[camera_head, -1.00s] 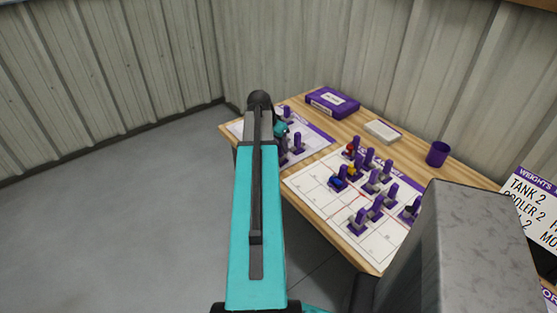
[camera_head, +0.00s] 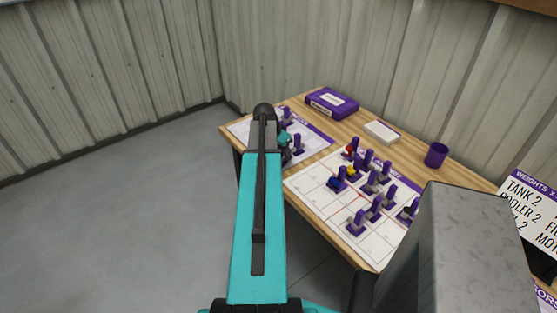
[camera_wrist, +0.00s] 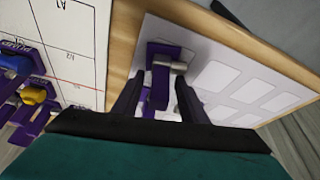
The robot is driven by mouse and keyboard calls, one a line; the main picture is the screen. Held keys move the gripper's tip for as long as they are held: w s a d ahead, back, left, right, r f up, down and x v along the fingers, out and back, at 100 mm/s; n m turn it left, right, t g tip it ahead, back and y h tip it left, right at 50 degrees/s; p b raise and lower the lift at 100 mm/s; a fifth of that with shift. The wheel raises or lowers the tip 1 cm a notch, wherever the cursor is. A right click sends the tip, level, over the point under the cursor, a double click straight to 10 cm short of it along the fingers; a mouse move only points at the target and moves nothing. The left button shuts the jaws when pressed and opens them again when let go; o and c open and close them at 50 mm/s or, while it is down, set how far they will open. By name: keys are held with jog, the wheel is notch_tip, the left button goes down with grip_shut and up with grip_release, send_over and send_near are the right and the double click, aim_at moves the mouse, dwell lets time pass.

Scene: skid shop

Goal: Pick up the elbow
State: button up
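In the wrist view a short grey pipe piece (camera_wrist: 174,66), which may be the elbow, sits at a purple stand (camera_wrist: 161,82) with an upright tab. My gripper (camera_wrist: 158,98) is open, with its two dark fingers apart on either side of the lower part of this stand. No finger clearly touches the grey piece. A second purple stand with a pale round part shows partly between the fingers, closer to the palm. In the head view my arm hides most of the gripper, over the far-left sheet (camera_head: 313,138).
The wooden table (camera_head: 332,218) also bears a second gridded sheet (camera_head: 308,183) with several purple stands holding small parts. A purple box (camera_head: 331,102), a pale block (camera_head: 381,132) and a purple cup (camera_head: 436,155) stand behind. A grey metal post is at front right.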

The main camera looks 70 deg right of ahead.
jog(key=shift+d+f, duration=0.15)
jog(key=shift+f, duration=0.1)
dwell(0.4)
grip_shut()
